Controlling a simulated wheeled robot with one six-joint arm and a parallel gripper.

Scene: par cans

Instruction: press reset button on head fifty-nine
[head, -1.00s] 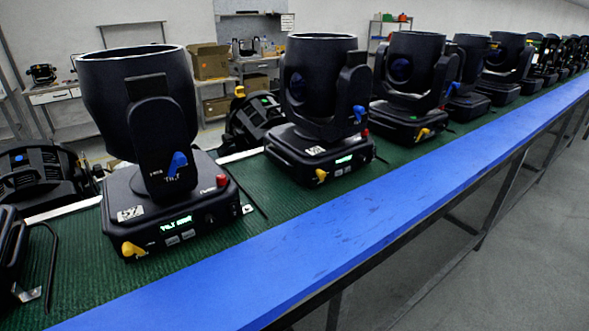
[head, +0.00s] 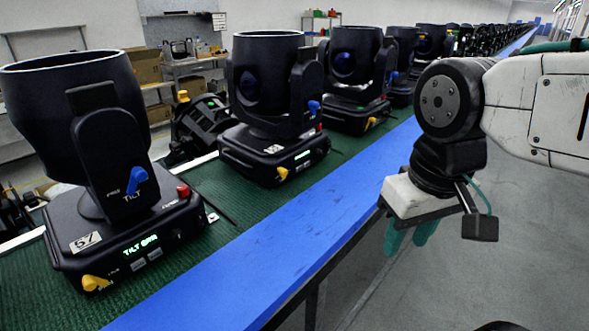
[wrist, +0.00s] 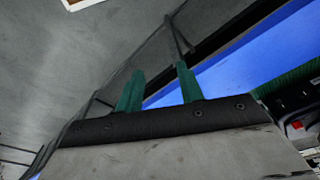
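A row of black moving heads stands on the green bench mat. The nearest head (head: 100,170) has a tag that seems to read 57, a lit display and a red button (head: 183,191). The second head (head: 268,85) has a tag too small to read, a lit display and a small red part (head: 319,127). A third head (head: 352,70) stands beyond it. I cannot pick out a tag reading 59. My gripper (head: 410,238) hangs over the aisle, right of the bench. Its green fingers, also in the wrist view (wrist: 158,82), are apart and empty.
The blue bench edge (head: 290,245) runs between my gripper and the heads. The green mat (head: 225,200) has bare strips between the heads. Open grey floor (head: 520,240) lies to the right. Shelves and boxes stand behind the bench.

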